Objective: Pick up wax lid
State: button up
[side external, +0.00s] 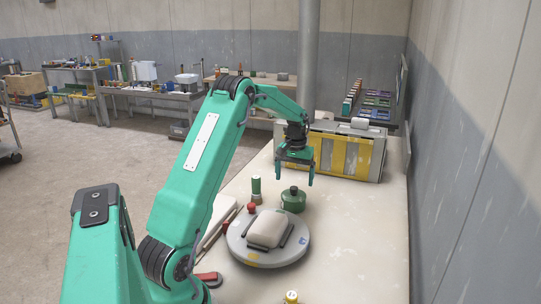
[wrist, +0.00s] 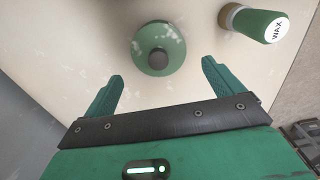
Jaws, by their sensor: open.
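A round green lid-like piece (wrist: 140,60) with a dark knob lies ahead of my fingers in the wrist view. In the side view it is the squat green piece (side external: 293,201) on the table, behind the turntable. A green cylinder (wrist: 258,24) with a white end marked WAX and a tan base is at upper right in the wrist view. It stands upright left of the squat piece in the side view (side external: 256,187). I cannot tell for sure which is the wax lid. My gripper (side external: 294,176) is open and empty above the squat piece, fingers pointing down.
A round grey turntable (side external: 240,246) bearing a pale block with dark bars stands in front. A small red-topped piece (side external: 251,208) is beside it. A yellow-and-grey case (side external: 345,158) stands behind my gripper. The table's right side (side external: 350,240) is clear.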

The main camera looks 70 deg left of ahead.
aim_at(294, 187)
jog(key=shift+f, duration=0.1)
jog(key=shift+f, duration=2.55)
jog(key=c, duration=1)
